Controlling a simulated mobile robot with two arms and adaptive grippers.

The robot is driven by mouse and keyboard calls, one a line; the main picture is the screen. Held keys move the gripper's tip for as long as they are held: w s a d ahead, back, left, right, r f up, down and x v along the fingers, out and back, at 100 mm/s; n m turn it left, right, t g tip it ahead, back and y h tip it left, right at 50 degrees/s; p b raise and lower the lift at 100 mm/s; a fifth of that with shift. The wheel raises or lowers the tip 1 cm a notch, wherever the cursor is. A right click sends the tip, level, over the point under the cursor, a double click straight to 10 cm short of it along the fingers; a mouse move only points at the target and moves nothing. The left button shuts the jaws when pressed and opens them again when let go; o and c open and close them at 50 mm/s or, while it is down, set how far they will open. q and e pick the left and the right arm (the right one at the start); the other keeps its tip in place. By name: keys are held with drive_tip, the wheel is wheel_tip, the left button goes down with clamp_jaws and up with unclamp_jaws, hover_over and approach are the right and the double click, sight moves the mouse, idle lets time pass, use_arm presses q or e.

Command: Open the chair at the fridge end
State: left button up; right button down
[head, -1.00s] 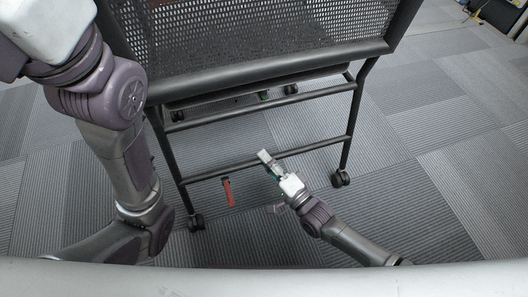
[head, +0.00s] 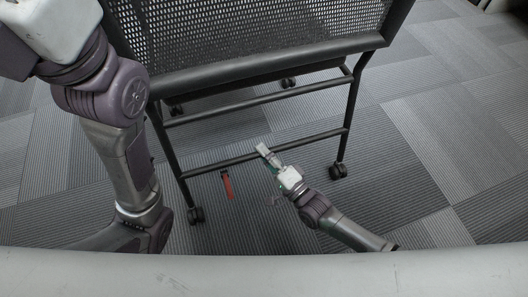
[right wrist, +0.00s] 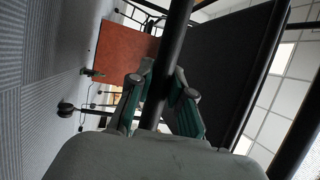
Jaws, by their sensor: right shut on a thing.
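The chair has a black mesh back (head: 250,35) and a black tube frame on casters. It stands upright in front of me, and its front casters (head: 338,171) are on the carpet. My right gripper (head: 265,152) is at the lower crossbar (head: 310,138) of the frame. In the right wrist view its green-edged fingers (right wrist: 160,95) sit on either side of a black bar (right wrist: 170,55) and are shut on it.
Grey patterned carpet tiles (head: 430,160) are clear to the right of the chair and on its left. In the right wrist view an orange-brown panel (right wrist: 122,50) and other frames with casters stand beyond the bar.

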drive_tip(key=shift+s+f, duration=0.1)
drive_tip(key=shift+s, duration=0.1)
drive_tip(key=c, duration=1.1)
unclamp_jaws()
drive_tip(key=shift+o, duration=0.2)
drive_tip(key=shift+d, duration=0.1)
drive_tip(key=v, duration=1.2)
